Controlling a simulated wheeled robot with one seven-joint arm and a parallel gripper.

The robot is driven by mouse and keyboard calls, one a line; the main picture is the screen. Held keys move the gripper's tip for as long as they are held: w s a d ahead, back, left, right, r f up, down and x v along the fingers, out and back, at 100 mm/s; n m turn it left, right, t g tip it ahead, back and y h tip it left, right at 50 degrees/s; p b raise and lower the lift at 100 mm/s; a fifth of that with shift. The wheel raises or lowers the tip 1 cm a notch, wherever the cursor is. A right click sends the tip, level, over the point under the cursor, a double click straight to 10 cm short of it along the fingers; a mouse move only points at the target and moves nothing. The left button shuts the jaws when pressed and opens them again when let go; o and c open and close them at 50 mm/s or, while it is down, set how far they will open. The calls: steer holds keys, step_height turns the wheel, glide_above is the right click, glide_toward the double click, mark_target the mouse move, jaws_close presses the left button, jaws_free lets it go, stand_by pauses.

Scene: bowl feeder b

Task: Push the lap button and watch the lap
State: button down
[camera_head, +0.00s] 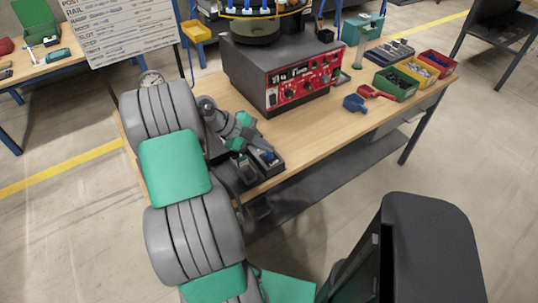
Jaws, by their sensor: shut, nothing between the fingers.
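The bowl feeder stands on the wooden bench, a grey base box (285,65) with a red control panel (305,83) of small knobs and buttons. Its dark bowl (257,28) is cut off by the top edge of the view; small blue parts show at its rim. I cannot read the panel labels or tell which control is the lap button.
Red and blue scoops (356,102) lie right of the feeder, beside green, yellow and red bins (397,84). A sign board (125,25) stands at the back left. Bare bench top (315,122) lies in front of the panel. A dark chair-like shape (430,250) fills the lower right.

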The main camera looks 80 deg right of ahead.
mark_target(266, 155)
steer(key=shift+f+b, duration=0.45)
steer(key=shift+b, duration=0.35)
steer(key=shift+f+b, duration=0.45)
steer(key=shift+b, duration=0.15)
stand_by(0.5)
steer(key=shift+r, duration=0.1)
steer(key=shift+r+p, duration=0.3)
steer(key=shift+r, duration=0.5)
steer(key=shift+r+p, duration=1.15)
steer(key=shift+r, duration=1.35)
